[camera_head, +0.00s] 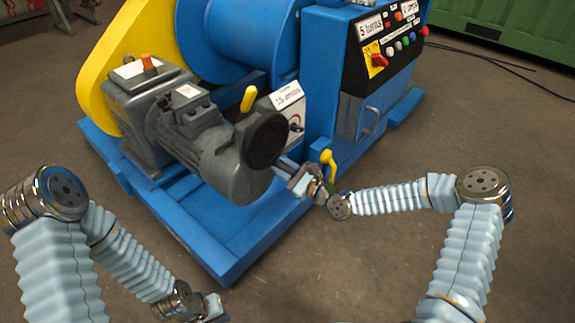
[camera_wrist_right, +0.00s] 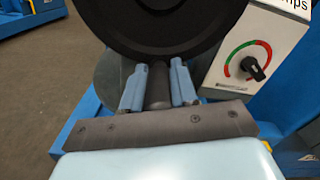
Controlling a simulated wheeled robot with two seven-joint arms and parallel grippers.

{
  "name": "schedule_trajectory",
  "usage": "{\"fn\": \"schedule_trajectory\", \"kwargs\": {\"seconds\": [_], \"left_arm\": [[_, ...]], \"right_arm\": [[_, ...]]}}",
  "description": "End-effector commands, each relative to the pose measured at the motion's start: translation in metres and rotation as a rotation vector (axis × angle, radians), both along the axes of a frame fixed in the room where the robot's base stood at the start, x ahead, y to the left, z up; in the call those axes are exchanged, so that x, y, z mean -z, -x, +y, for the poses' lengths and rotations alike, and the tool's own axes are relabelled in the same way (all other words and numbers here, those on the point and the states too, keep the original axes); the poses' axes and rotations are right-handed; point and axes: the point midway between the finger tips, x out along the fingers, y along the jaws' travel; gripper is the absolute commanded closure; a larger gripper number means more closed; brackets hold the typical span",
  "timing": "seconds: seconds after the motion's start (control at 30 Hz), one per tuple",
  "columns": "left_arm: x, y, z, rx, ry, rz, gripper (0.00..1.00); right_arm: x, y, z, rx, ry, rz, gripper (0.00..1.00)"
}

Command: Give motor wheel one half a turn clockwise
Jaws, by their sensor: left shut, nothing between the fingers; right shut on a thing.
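The motor wheel (camera_head: 262,138) is a black round handwheel on the end of the grey motor (camera_head: 205,140). In the right wrist view the black wheel (camera_wrist_right: 160,22) fills the top. My right gripper (camera_head: 284,168) is at the wheel's lower right edge. In the right wrist view my right gripper (camera_wrist_right: 158,88) is shut on a dark cylindrical handle (camera_wrist_right: 158,90) at the wheel's lower rim. My left gripper (camera_head: 215,306) is low at the bottom edge, away from the wheel, partly cut off, shut and empty.
A blue machine frame (camera_head: 225,255) carries the motor, a yellow guard (camera_head: 120,45) and a blue drum (camera_head: 235,45). A control panel (camera_head: 390,45) stands at right. Yellow levers (camera_head: 248,99) (camera_head: 328,160) and a dial box (camera_wrist_right: 255,55) are near the wheel. The floor in front is clear.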

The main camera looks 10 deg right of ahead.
Motion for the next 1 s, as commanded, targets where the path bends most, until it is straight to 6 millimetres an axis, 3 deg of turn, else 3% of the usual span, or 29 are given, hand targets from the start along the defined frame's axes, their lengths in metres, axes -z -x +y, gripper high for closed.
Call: {"fn": "schedule_trajectory", "kwargs": {"seconds": [0.33, 0.9, 0.93, 1.0], "left_arm": [[0.0059, -0.0010, 0.0020, -0.003, -0.003, -0.002, 1.00], [0.0063, -0.0011, 0.0022, -0.004, -0.003, -0.002, 1.00], [0.0063, -0.0011, 0.0022, -0.004, -0.003, -0.002, 1.00], [0.0064, -0.0011, 0.0021, -0.004, -0.003, -0.002, 1.00]], "right_arm": [[0.0029, 0.0080, 0.0096, -0.001, -0.113, 0.091, 1.00], [0.0022, 0.0095, 0.0117, -0.002, -0.132, 0.107, 1.00], [0.0022, 0.0095, 0.0117, -0.002, -0.132, 0.107, 0.68], [0.0021, 0.0093, 0.0116, -0.002, -0.133, 0.106, 0.57]]}}
